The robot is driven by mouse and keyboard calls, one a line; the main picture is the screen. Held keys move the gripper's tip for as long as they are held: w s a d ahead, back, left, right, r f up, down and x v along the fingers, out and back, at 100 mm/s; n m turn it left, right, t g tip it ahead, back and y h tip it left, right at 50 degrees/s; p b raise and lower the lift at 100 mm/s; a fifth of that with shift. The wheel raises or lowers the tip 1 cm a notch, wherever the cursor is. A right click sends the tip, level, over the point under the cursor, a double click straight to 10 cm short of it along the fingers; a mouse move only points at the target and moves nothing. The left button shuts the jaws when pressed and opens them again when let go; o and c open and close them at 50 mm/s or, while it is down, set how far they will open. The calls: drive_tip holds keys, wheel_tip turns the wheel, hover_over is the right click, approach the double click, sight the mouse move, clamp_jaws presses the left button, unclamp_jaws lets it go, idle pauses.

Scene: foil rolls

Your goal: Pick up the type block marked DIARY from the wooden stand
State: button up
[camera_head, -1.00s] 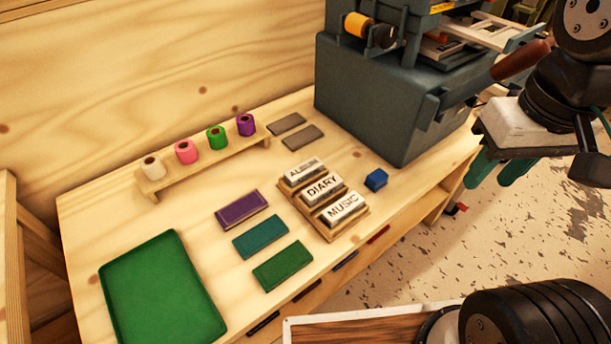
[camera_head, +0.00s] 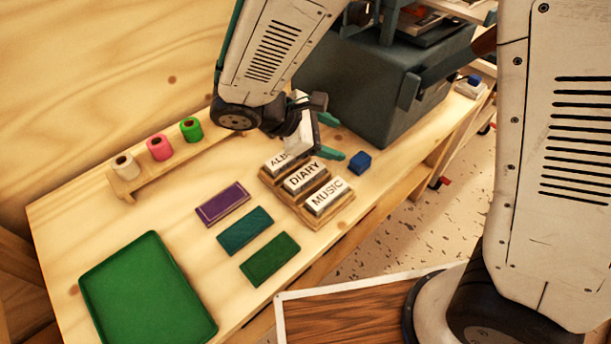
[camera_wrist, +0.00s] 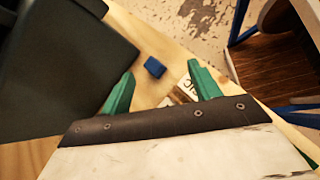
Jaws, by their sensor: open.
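The wooden stand (camera_head: 345,207) holds a row of three pale type blocks on the bench. The DIARY block (camera_head: 304,176) is in the middle, between the partly hidden ALBUM block (camera_head: 277,163) and the MUSIC block (camera_head: 326,196). My gripper (camera_head: 331,137), with green fingers, is open and empty above the far end of the stand, close to the ALBUM block. In the wrist view, my gripper (camera_wrist: 162,75) has its fingers spread. Part of the block ending in "SIC" (camera_wrist: 187,86) shows by one finger there; the DIARY block is not visible in that view.
A blue block (camera_head: 360,162) sits right of the stand; a dark grey press (camera_head: 400,95) stands behind. Purple (camera_head: 222,205), teal (camera_head: 245,231) and green plates (camera_head: 270,259) and a green tray (camera_head: 150,300) lie left. Foil rolls (camera_head: 159,147) stand on a rack.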

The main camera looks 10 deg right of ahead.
sight(304, 174)
drive_tip(key=a+f+n+t, duration=0.2)
drive_tip(key=a+f+n, duration=0.1)
drive_tip(key=f, duration=0.1)
drive_tip(key=a+f+n+t, duration=0.2)
drive_tip(key=a+f, duration=0.2)
drive_tip(key=a+f+n+t+h, duration=0.1)
drive_tip(key=a+f+n, duration=0.2)
drive_tip(key=a+f, duration=0.1)
drive_tip(key=shift+s+a+f+n+t, duration=0.1)
drive_tip(key=shift+a+f+n+t, duration=0.2)
drive_tip(key=shift+f+t, duration=0.1)
drive_tip(key=shift+d+f, duration=0.2)
drive_tip(key=x, duration=0.7)
drive_tip(key=shift+s+d+r, duration=0.1)
drive_tip(key=shift+d+r, duration=0.2)
drive_tip(key=shift+d, duration=0.05)
drive_tip(key=shift+c, duration=0.3)
drive_tip(key=c, duration=1.2)
drive_tip(key=shift+r, duration=0.1)
drive_tip(key=shift+c, duration=0.2)
